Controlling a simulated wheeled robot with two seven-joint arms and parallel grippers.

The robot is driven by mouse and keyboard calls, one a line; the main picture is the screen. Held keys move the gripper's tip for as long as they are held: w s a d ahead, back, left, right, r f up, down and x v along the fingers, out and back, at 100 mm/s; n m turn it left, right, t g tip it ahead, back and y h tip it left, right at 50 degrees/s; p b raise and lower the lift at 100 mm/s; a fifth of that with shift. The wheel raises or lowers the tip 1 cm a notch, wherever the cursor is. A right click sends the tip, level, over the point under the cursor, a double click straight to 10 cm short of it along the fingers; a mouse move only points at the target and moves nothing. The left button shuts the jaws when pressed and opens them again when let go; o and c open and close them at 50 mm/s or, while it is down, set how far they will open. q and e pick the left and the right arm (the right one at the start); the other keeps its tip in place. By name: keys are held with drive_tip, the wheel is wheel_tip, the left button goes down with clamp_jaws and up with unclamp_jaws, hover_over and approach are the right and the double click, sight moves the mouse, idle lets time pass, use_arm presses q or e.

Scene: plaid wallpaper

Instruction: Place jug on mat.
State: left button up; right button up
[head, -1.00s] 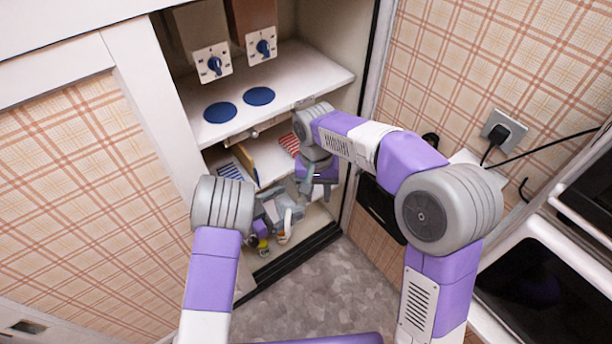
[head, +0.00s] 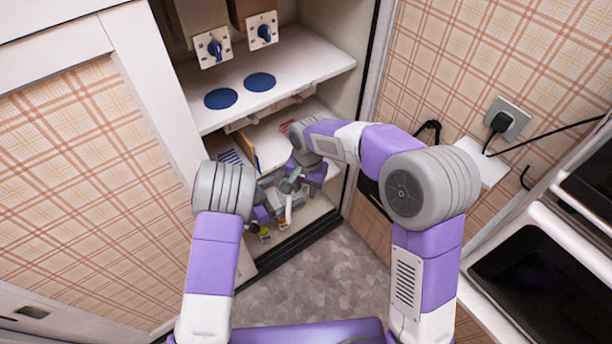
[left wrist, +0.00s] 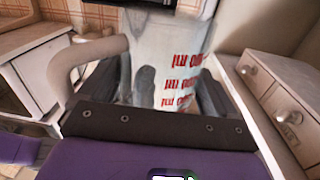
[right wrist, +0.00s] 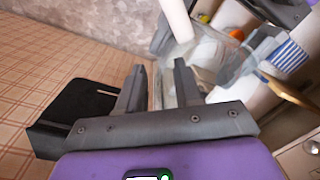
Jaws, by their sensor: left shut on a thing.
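The clear jug (left wrist: 170,70) has red lettering and a beige handle (left wrist: 75,65); my left gripper (left wrist: 150,100) is shut on it. In the head view, the jug's pale handle (head: 287,209) shows low in the cabinet, while most of its body is hidden by my grippers. My right gripper (right wrist: 160,68) is open, its fingers close to the jug's clear body (right wrist: 205,55); contact is unclear. A blue-striped mat (head: 232,158) and a red-striped one (head: 284,127) lie on the inner shelf. The blue-striped one also shows in the right wrist view (right wrist: 288,54).
Above is a white shelf (head: 310,62) with two blue discs (head: 221,98) and knobs. Small yellow and red items (head: 265,237) lie near the cabinet's dark front sill (head: 290,252). A side wall closes the right.

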drive_tip(key=shift+f, duration=0.85)
drive_tip(key=shift+c, duration=0.3)
clamp_jaws()
use_arm(q)
drive_tip(key=o, duration=0.8)
use_arm(e)
drive_tip(key=shift+a, duration=0.1)
